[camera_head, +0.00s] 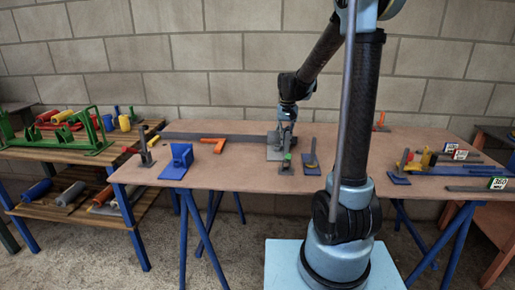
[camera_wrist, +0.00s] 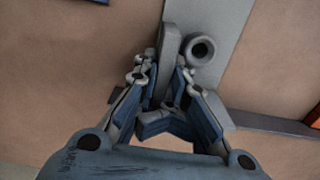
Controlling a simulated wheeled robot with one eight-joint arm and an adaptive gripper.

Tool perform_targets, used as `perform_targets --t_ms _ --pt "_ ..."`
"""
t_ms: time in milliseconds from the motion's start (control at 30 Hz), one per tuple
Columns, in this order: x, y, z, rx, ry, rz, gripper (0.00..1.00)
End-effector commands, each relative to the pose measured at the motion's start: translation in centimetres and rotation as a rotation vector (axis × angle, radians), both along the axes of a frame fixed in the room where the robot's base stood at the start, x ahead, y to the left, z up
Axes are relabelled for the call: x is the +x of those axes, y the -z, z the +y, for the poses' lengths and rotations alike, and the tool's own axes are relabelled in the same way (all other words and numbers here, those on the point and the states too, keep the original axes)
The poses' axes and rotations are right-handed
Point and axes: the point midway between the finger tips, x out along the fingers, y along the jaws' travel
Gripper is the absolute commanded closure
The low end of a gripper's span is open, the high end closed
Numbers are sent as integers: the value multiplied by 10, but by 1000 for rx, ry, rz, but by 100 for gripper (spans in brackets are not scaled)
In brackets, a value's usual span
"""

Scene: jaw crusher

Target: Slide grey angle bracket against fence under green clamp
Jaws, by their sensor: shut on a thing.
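The grey angle bracket (camera_wrist: 168,45) stands as an upright flange between my fingers in the wrist view. My gripper (camera_wrist: 165,66) is shut on it; in the head view my gripper (camera_head: 287,123) is low over the table, and the bracket is largely hidden. A grey plate (camera_wrist: 222,25) lies beside the flange, with a round dark-centred ring on it. The fence (camera_head: 215,137) appears to be the long dark bar at the table's back. The green clamp (camera_head: 286,160), a small grey post with a green part, stands just in front of my gripper. Bracket-to-fence contact cannot be told.
An orange angle piece (camera_head: 213,141) and a blue bracket (camera_head: 180,161) lie left of my gripper. Several tools and labelled blocks fill the table's right end. Bare tabletop (camera_head: 238,170) lies front left.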

Motion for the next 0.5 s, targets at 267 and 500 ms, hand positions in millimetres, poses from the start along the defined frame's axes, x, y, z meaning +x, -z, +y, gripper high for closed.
perform_targets --t_ms 267,500 --pt "-1 2 -13 -4 2 0 100" --pt "-2 2 -20 -4 2 0 100"
